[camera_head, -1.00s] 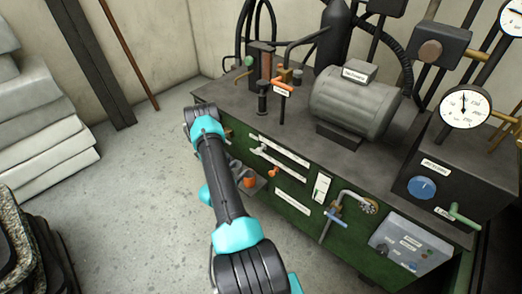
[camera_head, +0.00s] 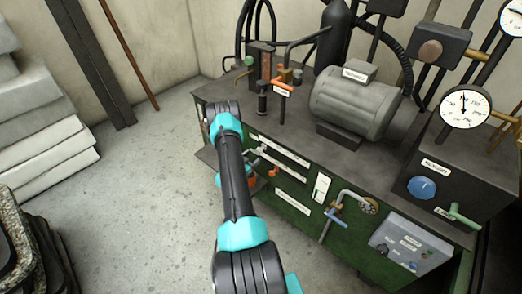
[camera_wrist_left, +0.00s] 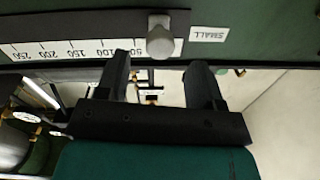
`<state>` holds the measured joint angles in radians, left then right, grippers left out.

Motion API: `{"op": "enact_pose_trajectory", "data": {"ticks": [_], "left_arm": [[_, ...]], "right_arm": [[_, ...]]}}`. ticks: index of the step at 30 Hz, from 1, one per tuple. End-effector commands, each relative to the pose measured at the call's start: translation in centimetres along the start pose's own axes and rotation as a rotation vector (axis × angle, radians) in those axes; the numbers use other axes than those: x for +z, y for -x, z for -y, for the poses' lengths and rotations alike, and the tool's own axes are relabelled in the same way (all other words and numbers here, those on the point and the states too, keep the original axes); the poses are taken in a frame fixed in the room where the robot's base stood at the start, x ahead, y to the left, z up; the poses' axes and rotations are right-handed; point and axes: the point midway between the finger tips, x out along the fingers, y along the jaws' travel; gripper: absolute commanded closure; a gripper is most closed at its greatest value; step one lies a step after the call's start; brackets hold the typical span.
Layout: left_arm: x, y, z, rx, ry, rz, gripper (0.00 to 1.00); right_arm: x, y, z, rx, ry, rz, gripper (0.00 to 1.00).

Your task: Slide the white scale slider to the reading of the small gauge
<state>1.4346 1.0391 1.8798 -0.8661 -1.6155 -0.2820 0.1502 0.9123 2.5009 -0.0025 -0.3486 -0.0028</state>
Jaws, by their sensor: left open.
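The white slider knob (camera_wrist_left: 160,38) sits at the low end of a white scale strip (camera_wrist_left: 65,50) in the left wrist view, just past the 50 mark. Its scale numbers appear upside down, and a "SMALL" label (camera_wrist_left: 209,34) is beside it. My left gripper (camera_wrist_left: 160,64) is open and empty, its two fingers spread to either side of the knob and just short of it. In the head view the arm mostly hides this gripper. One round gauge (camera_head: 464,106) has its needle pointing roughly up; another gauge (camera_head: 513,18) is cut off at the top right. My right gripper is not in view.
The green machine front also carries an orange knob (camera_head: 274,172), a blue-handled pipe valve (camera_head: 334,212) and a grey control box (camera_head: 410,245). A motor (camera_head: 352,103) stands on top.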

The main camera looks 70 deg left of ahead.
Motion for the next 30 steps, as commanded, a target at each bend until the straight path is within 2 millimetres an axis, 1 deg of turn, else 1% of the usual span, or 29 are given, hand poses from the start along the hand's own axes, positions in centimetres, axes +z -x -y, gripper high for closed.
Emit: {"op": "enact_pose_trajectory", "data": {"ticks": [1,6,9,13,18,25,26,30], "left_arm": [[0.0,-0.9,-0.1,0.001,0.0,-0.002,0.39],[-0.1,-3.8,0.0,0.001,0.0,-0.003,0.39],[-0.1,-5.3,-0.1,0.0,-0.001,-0.003,0.39],[0.0,-6.8,0.0,0.001,0.0,-0.001,0.39],[0.0,-7.5,0.0,-0.001,0.001,0.0,0.39],[0.0,-7.5,0.0,-0.001,0.001,0.0,0.39],[0.0,-7.5,0.0,-0.001,0.001,0.0,0.41],[0.0,-7.5,0.0,-0.001,0.001,0.0,0.54]], "right_arm": [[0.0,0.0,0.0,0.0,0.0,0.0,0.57],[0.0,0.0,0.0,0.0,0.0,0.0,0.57],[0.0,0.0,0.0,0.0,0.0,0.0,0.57],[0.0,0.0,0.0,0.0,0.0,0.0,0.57],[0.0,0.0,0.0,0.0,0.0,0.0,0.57],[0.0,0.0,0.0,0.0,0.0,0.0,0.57],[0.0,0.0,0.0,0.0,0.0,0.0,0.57],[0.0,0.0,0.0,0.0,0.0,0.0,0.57]]}}
